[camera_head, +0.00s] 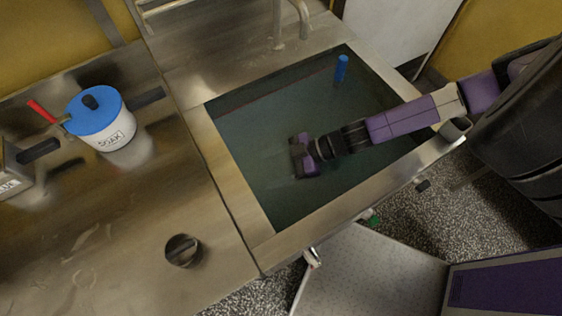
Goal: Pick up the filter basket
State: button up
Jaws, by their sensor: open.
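My gripper (299,158) hangs over the sink basin (258,221), its end pointing left, and its jaws are open. I see nothing between the jaws. No filter basket can be made out clearly in this view. The basin holds dark, greenish water or has a dark floor, and I cannot tell what lies in it beneath the gripper. A small dark round piece (183,250) stands on the steel counter left of the sink, well away from my gripper; I cannot tell what it is.
A white tub marked SOAK (116,135) with a blue lid (95,108) stands on the steel counter (90,215), a red-handled tool beside it. A blue upright piece (341,69) stands in the basin's far corner. A tap (301,20) rises behind the sink.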

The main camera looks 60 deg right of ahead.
jog(key=c, duration=1.6)
jog(key=shift+o, duration=0.2)
jog(key=shift+r, duration=0.15)
